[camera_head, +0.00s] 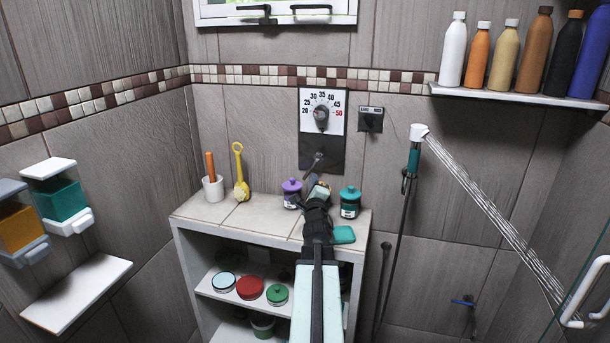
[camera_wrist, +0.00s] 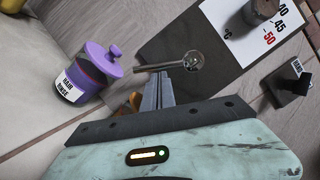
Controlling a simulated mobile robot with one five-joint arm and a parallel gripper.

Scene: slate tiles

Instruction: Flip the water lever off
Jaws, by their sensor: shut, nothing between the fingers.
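The metal water lever (camera_head: 315,162) sits on a dark plate (camera_head: 333,152) below the temperature dial (camera_head: 321,113). In the wrist view the lever (camera_wrist: 160,67) is a thin rod with a round, shiny knob at one end. My gripper (camera_head: 318,184) is just below the lever in the head view. In the wrist view its narrow fingertips (camera_wrist: 164,77) are together and empty, close to the rod; I cannot tell whether they touch it. Water (camera_head: 490,212) sprays from the white shower head (camera_head: 418,132).
A purple-lidded jar (camera_head: 291,194) and a teal-lidded jar (camera_head: 350,203) flank my gripper on the tiled shelf top (camera_head: 240,217). A white cup (camera_head: 213,188) and yellow brush (camera_head: 240,172) stand left. A small dark switch box (camera_head: 370,119) is right of the dial.

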